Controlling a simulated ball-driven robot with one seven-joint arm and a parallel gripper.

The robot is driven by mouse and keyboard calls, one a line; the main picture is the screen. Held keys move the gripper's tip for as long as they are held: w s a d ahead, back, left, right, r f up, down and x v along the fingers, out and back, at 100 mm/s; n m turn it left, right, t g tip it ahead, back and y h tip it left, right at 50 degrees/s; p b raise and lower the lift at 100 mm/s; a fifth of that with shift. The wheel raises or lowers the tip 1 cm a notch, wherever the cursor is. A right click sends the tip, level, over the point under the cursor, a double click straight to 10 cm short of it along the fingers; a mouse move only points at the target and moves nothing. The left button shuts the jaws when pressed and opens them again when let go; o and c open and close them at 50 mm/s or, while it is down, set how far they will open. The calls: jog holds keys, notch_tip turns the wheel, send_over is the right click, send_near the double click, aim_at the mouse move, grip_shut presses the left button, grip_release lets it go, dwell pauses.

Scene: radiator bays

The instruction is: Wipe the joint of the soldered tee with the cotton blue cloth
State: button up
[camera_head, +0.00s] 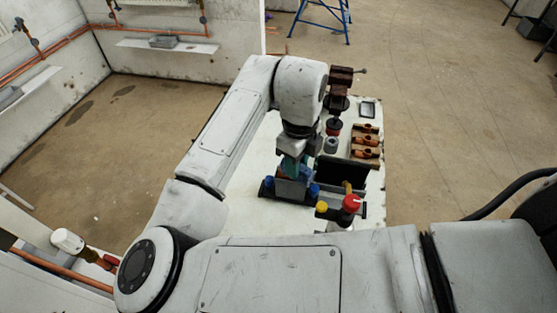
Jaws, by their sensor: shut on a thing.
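My gripper (292,163) points down over the white bench and is shut on a blue-green thing (289,170), which looks like the cotton blue cloth. My arm and the fingers hide much of it. Just below it is a dark holder (268,190) with blue round parts on both sides; I cannot tell if the cloth touches it. Copper fittings (366,140) lie in a wooden rack at the bench's right side. I cannot tell which piece is the soldered tee. A dark reddish vise (341,77) stands at the far end, and I cannot make out what it holds.
The white bench (253,165) also carries a dark open box (333,168), a red knob (351,203), a yellow knob (321,206) and a small grey tray (367,109). Walled bays with copper pipes (55,46) stand left.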

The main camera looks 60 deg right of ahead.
notch_tip(320, 180, down, 7)
jog(key=s+d+m+b, duration=0.1)
jog(key=d+m+b, duration=0.1)
jog(key=m, duration=0.3)
jog(key=shift+s+f+m+b, duration=0.2)
jog(key=shift+s+m+b, duration=0.15)
jog(key=shift+b, duration=0.5)
jog(key=shift+w+d, duration=0.55)
jog(key=shift+w, duration=0.15)
dwell(0.6)
jog(key=shift+s+d, duration=0.2)
jog(key=shift+d, duration=0.1)
jog(key=shift+w+a, duration=0.1)
jog(key=shift+w, duration=0.05)
dwell(1.0)
jog(key=shift+w+a+b, duration=0.25)
jog(key=shift+a+b, duration=0.2)
jog(key=shift+s+d, duration=0.1)
jog(key=shift+d, duration=0.1)
dwell(0.3)
